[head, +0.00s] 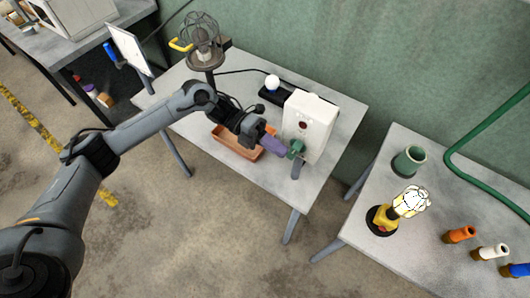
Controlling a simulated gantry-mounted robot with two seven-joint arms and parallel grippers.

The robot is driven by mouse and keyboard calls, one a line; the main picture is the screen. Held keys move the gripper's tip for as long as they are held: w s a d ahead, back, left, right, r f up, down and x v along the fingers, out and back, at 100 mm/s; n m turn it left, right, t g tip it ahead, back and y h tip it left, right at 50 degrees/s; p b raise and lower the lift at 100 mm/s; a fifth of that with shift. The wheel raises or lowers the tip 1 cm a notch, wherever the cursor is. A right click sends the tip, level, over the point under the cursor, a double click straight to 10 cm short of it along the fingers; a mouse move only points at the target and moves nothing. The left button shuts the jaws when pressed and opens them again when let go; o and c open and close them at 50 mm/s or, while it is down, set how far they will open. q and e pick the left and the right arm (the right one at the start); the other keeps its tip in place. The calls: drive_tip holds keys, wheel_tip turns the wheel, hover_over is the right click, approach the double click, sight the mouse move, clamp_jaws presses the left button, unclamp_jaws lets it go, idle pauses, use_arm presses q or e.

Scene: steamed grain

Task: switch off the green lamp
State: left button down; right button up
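A white box (318,112) stands on the middle table, with a dark red round part (303,125) on its front. A small green part (296,149) sits low on the box's front. I cannot tell whether this green part is the lamp or a switch. My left gripper (277,146) reaches in from the left, its purplish fingers close beside the green part. I cannot tell whether they touch it, or whether they are open or shut. A lit lamp with a yellow base (384,219) stands on the right table. My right gripper is not in view.
An orange tray (228,143) lies partly under my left arm. A caged lamp (203,45) and a white bulb (272,82) stand further back. The right table holds a green cup (409,161) and several coloured cylinders, including an orange one (460,235).

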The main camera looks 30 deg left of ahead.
use_arm(q)
drive_tip(key=shift+d+f+h+b, duration=0.2)
drive_tip(key=shift+f+h+b, duration=0.35)
drive_tip(key=shift+h+b, duration=0.45)
drive_tip(key=shift+r+b, duration=0.1)
drive_tip(key=shift+b, duration=0.45)
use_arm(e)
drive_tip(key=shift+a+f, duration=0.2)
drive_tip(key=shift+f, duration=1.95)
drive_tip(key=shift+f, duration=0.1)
use_arm(q)
drive_tip(key=a+b, duration=0.5)
drive_tip(key=a, duration=0.9)
drive_tip(key=shift+w, duration=0.15)
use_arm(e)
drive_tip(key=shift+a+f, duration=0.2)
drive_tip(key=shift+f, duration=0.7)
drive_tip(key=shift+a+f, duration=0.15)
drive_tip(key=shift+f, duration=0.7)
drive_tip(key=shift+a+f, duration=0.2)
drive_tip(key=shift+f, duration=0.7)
use_arm(q)
drive_tip(key=shift+r, duration=0.1)
